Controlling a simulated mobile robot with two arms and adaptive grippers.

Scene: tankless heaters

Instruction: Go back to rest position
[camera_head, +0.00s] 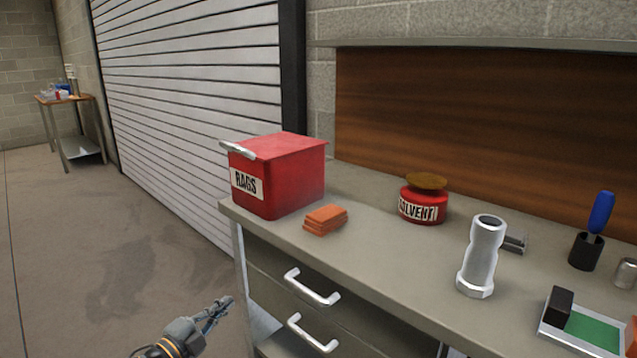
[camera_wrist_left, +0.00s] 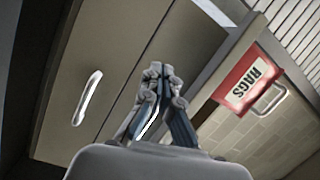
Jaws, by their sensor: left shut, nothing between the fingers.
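My left gripper (camera_head: 218,309) is low in the head view, in front of the workbench's left end and below its top. It is shut and empty. In the left wrist view the left gripper (camera_wrist_left: 158,72) shows its fingertips together, with the bench's drawer fronts behind. My right gripper is not in view.
The workbench (camera_head: 375,255) has drawers with white handles (camera_head: 312,287). On it are a red rags box (camera_head: 275,180), orange cloths (camera_head: 325,219), a red solvent can (camera_head: 423,200), a metal cylinder (camera_head: 482,258) and a blue-handled tool (camera_head: 601,212). Open floor (camera_head: 90,250) lies left.

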